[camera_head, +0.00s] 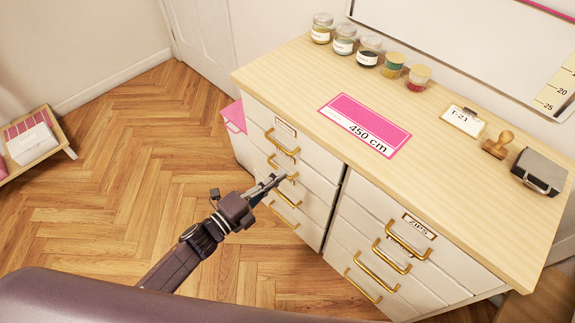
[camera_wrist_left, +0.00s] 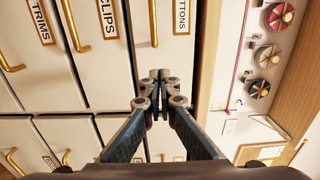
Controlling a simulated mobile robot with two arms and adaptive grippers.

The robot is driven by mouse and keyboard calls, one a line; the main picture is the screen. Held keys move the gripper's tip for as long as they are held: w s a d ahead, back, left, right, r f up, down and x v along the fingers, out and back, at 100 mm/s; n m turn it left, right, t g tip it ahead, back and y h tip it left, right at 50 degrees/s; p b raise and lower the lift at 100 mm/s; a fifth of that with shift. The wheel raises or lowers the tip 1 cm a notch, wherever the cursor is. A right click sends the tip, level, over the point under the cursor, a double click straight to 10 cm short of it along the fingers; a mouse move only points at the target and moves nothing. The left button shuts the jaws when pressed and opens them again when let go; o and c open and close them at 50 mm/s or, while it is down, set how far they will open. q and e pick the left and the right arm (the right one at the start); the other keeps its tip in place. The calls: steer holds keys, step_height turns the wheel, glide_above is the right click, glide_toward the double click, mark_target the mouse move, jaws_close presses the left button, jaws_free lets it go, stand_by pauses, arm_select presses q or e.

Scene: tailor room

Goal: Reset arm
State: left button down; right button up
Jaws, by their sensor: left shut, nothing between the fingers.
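My left gripper (camera_head: 272,185) reaches in from the lower left in the head view, in front of the left column of white drawers (camera_head: 318,184) with gold handles. Its fingers are together and hold nothing. In the left wrist view the fingertips (camera_wrist_left: 160,76) meet in front of the drawer fronts, with the labels TRIMS (camera_wrist_left: 41,22), CLIPS (camera_wrist_left: 107,18) and one partly hidden label ending in TTONS (camera_wrist_left: 182,14). I cannot tell whether the gripper touches a handle. My right gripper is in neither view.
The wooden cabinet top (camera_head: 290,75) bears jars (camera_head: 344,40), a pink 450 cm card (camera_head: 366,124), a T-21 tag (camera_head: 463,119), a stamp (camera_head: 498,145) and a grey case (camera_head: 539,171). A pink box (camera_head: 233,117) stands left of the cabinet.

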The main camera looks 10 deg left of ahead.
arm_select(q)
steer(key=s+a+f+n+g+y, duration=0.1)
steer(key=s+a+f+n+y, duration=0.3)
steer(key=f, duration=0.5)
steer(key=s+a+f+n+g+y, duration=0.2)
steer(key=s+a+f+n, duration=0.3)
steer(key=f, duration=0.4)
steer(key=s+a+f+n+g+y, duration=0.15)
steer(key=s+a+f+n, duration=0.3)
steer(key=f, duration=0.45)
steer(key=s+f+n+g+y, duration=0.1)
steer(key=s+f+n+g, duration=0.2)
steer(key=s, duration=0.7)
steer(key=s+a+f+n+g+y, duration=0.1)
steer(key=s+f+n+g, duration=0.1)
steer(key=s+f, duration=0.5)
steer(key=s+f+n+g+y, duration=0.1)
steer(key=s+f+n+g, duration=0.2)
steer(key=s, duration=1.1)
step_height(320, 180, down, 3)
steer(key=shift+a+f+n+g, duration=0.1)
steer(key=shift+a+n+g, duration=0.2)
steer(key=shift+n, duration=0.55)
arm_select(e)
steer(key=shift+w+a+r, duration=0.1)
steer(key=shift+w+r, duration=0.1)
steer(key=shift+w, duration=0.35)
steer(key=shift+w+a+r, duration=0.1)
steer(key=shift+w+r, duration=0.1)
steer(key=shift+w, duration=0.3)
